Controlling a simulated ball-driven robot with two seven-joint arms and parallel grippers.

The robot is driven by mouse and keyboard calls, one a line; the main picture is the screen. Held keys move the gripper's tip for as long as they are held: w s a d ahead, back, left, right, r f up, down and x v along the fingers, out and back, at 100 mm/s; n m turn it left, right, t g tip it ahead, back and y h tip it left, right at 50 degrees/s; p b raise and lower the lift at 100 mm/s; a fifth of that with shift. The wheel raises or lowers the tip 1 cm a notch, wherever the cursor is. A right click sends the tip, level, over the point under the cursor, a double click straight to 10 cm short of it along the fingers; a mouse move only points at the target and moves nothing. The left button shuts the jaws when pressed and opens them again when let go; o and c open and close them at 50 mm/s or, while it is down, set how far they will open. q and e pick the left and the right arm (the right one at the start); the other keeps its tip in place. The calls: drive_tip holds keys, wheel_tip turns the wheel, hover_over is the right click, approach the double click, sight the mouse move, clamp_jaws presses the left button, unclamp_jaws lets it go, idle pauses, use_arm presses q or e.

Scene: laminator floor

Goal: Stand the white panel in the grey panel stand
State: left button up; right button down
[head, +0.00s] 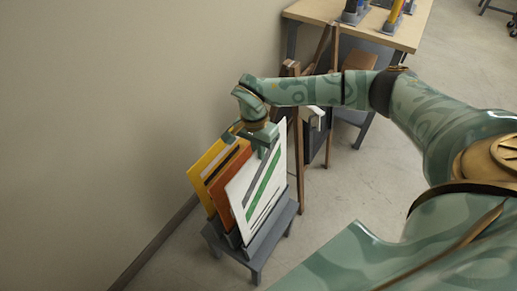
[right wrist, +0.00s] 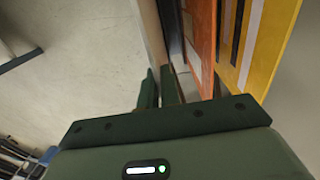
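The white panel (head: 258,185), with a green stripe and dark bars, is upright over the front of the grey panel stand (head: 272,238). Its lower edge is at the stand's front slot; I cannot tell whether it rests fully on the bottom. My right gripper (head: 263,146) is at the panel's top edge, with one finger on its front face. In the right wrist view the fingers (right wrist: 160,88) are close together around the thin panel, seen edge-on (right wrist: 154,38). My left gripper is not in view.
An orange panel (head: 226,178) and a yellow panel (head: 206,163) stand behind the white one, near the wall. A wooden easel-like frame (head: 298,160) is just right of the stand. A workbench (head: 345,22) is farther back.

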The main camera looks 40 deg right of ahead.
sight(261, 176)
drive_tip(key=shift+s+d+f+b, duration=0.15)
drive_tip(key=shift+f+b, duration=0.5)
drive_tip(key=shift+f, duration=0.9)
drive_tip(key=shift+s+a+f+b, duration=0.15)
drive_tip(key=shift+f+b, duration=0.5)
drive_tip(key=shift+f, duration=0.9)
drive_tip(key=shift+s+d+f+b, duration=0.15)
drive_tip(key=shift+f+b, duration=0.5)
drive_tip(key=shift+f, duration=0.9)
drive_tip(key=c, duration=1.5)
unclamp_jaws()
drive_tip(key=shift+c, duration=0.2)
wheel_tip(261, 176, up, 16)
drive_tip(key=w+p, duration=0.1)
drive_tip(key=p, duration=0.3)
drive_tip(key=shift+w+a, duration=0.3)
drive_tip(key=shift+s, duration=0.1)
